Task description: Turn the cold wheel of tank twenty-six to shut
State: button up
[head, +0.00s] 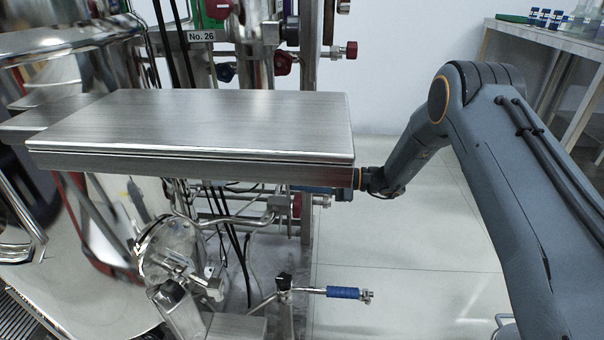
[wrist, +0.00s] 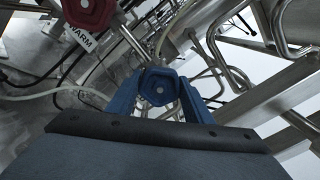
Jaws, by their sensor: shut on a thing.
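A blue hexagonal wheel (wrist: 158,90) sits between the two blue fingers of my gripper (wrist: 160,84) in the wrist view. The fingers are shut on it from both sides. A label reading WARM shows beside a red wheel (wrist: 88,12) at the upper left of that view; no label shows on the blue wheel. In the head view the tag No. 26 (head: 201,36) hangs on the pipework behind the steel box. My arm reaches in from the right, and the box hides most of my gripper and the held wheel there.
A flat steel box (head: 200,125) stands out in front of the pipes. Below it are a glass-faced fitting (head: 168,245) and a pipe with a blue sleeve (head: 342,293). Several red knobs sit on the pipework. Clear floor (head: 410,255) lies to the right, with a bench behind.

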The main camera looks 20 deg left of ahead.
jog(key=m+p, duration=0.1)
jog(key=m, duration=0.3)
jog(key=shift+m, duration=0.3)
jog(key=m, duration=0.4)
jog(key=shift+p, duration=0.4)
jog(key=shift+m, duration=0.4)
jog(key=o, duration=1)
jog(key=shift+p+v, duration=0.65)
jog(key=shift+v, duration=3.3)
